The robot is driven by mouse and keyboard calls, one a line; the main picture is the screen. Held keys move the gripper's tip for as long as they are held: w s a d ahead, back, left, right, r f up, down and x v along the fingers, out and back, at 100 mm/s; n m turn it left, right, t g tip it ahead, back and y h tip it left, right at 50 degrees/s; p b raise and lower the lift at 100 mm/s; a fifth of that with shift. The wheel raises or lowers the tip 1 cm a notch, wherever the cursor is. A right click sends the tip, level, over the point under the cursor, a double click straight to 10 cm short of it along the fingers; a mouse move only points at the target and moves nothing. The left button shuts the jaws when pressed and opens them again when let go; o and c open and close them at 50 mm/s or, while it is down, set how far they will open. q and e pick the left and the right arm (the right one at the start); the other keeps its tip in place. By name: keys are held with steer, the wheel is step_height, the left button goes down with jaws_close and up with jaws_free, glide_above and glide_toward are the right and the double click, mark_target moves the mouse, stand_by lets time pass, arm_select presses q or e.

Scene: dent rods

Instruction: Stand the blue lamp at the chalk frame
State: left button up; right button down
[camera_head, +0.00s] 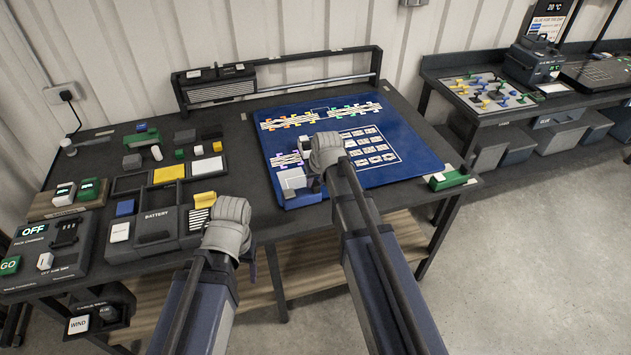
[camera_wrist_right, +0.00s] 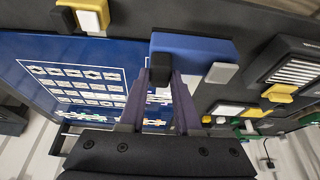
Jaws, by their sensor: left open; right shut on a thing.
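The blue lamp appears to be a blue block with a black knob and a pale button; it shows in the right wrist view (camera_wrist_right: 200,47) and at the near left corner of the blue board in the head view (camera_head: 304,200). My right gripper (camera_wrist_right: 162,78) is shut on the black knob at the block's end; its fingers show poorly in the head view (camera_head: 317,184). Whether the block touches the surface, I cannot tell. My left gripper (camera_head: 250,264) is open and empty by the table's front edge, its fingers mostly hidden. I cannot pick out the chalk frame with certainty.
The blue board (camera_head: 390,125) carries printed white rectangles and coloured strips. A battery box (camera_head: 153,228) and several small blocks fill the table's left. A long dark rack (camera_head: 280,75) stands behind.

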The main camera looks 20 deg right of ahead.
steer(key=shift+r, duration=0.25)
step_height(320, 180, up, 3)
steer(key=p, duration=0.3)
steer(key=shift+r, duration=0.2)
steer(key=shift+f, duration=0.1)
